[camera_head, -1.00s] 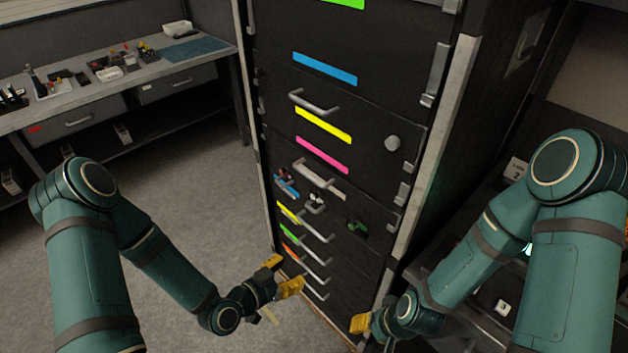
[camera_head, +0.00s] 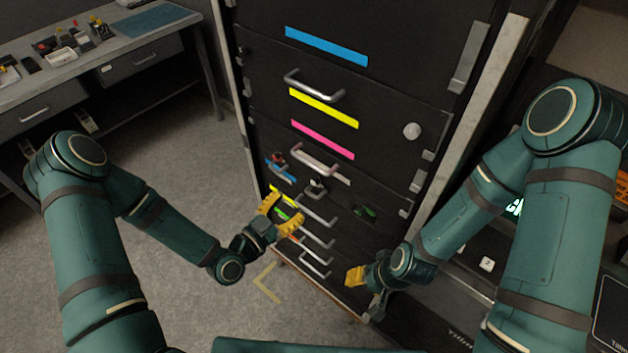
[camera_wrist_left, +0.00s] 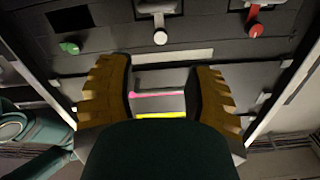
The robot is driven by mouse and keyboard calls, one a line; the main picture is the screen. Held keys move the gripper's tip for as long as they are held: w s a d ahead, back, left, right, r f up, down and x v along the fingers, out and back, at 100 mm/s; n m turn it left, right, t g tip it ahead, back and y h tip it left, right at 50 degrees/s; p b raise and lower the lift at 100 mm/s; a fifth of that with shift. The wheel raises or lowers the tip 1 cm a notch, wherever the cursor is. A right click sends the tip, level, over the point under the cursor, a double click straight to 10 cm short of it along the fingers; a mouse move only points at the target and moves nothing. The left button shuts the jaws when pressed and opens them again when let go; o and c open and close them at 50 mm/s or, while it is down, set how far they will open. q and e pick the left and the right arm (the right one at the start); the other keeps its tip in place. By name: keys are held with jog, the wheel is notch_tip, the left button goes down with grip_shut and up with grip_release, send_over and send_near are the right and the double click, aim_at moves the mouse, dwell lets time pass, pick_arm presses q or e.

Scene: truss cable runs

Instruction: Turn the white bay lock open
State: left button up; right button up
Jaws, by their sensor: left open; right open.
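The white bay lock (camera_head: 317,186) sits on the dark cabinet front between a red lock (camera_head: 277,158) and a green lock (camera_head: 365,211). In the left wrist view the white lock (camera_wrist_left: 160,34) shows its round knob at the top middle, just beyond the fingertips. My left gripper (camera_head: 287,208) is open and empty, in front of the cabinet, below and left of the white lock and apart from it. My right gripper (camera_head: 355,275) is low at the cabinet's right side, away from the locks; only part of its yellow fingers shows.
The cabinet has several drawers with bar handles (camera_head: 314,86) and coloured strips (camera_head: 323,108). A round knob (camera_head: 411,131) sits at upper right. A workbench (camera_head: 100,72) with small items stands at left. The floor (camera_head: 180,150) between is clear.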

aim_at(313, 184)
pick_arm(q)
jog(key=x, duration=1)
jog(key=shift+w+d, duration=0.1)
jog(key=shift+w, duration=0.15)
grip_shut()
